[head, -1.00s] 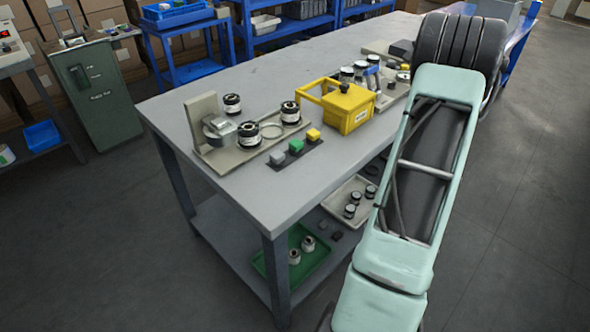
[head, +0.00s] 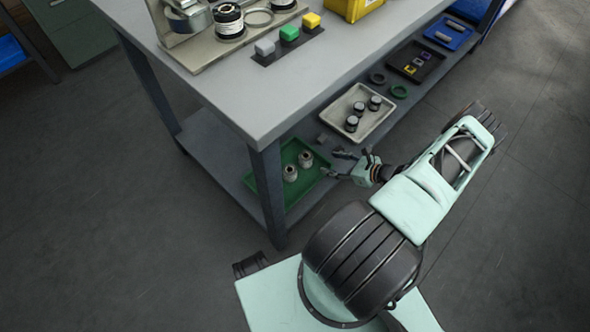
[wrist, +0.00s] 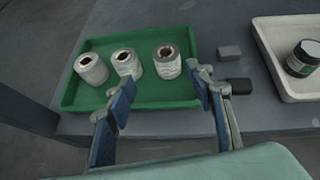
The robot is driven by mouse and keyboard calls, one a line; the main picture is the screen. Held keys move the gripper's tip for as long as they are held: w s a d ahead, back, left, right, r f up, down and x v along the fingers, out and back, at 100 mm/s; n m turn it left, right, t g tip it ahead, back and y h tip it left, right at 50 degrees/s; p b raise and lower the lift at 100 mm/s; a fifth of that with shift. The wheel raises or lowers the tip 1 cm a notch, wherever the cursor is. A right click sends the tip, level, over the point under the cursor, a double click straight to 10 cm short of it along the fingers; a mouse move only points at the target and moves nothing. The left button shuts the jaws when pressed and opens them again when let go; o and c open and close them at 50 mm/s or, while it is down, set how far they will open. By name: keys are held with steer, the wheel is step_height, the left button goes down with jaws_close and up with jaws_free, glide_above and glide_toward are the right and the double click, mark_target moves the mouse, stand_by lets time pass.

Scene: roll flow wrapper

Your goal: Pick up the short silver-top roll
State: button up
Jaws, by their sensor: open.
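My gripper (head: 335,163) is open and empty in the head view, reaching in at the lower shelf by the green tray (head: 257,184). In the wrist view its blue-padded fingers (wrist: 160,88) stand apart before the tray (wrist: 150,103). Three pale rolls stand upright there: left (wrist: 91,70), middle (wrist: 127,64) and right (wrist: 168,68), the right one with a greyer top. Only two tray rolls show in the head view (head: 305,161) (head: 290,174). Which roll is the short silver-top one I cannot tell for certain.
A cream tray (head: 338,116) with several dark-sided, light-topped rolls (head: 351,123) stands right of the green tray. The tabletop (head: 255,100) overhangs the shelf, and a table leg (head: 268,200) stands at the near corner.

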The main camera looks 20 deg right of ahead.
steer(key=y, duration=0.1)
glide_toward(294, 172)
steer(key=b+x, duration=0.4)
steer(key=x, duration=0.6)
steer(key=shift+w+a+f+b, duration=0.1)
steer(key=shift+w+a+b, duration=0.05)
steer(key=shift+w+b, duration=0.15)
steer(key=c, duration=1.1)
steer(key=shift+o, duration=0.2)
steer(key=shift+r, duration=0.2)
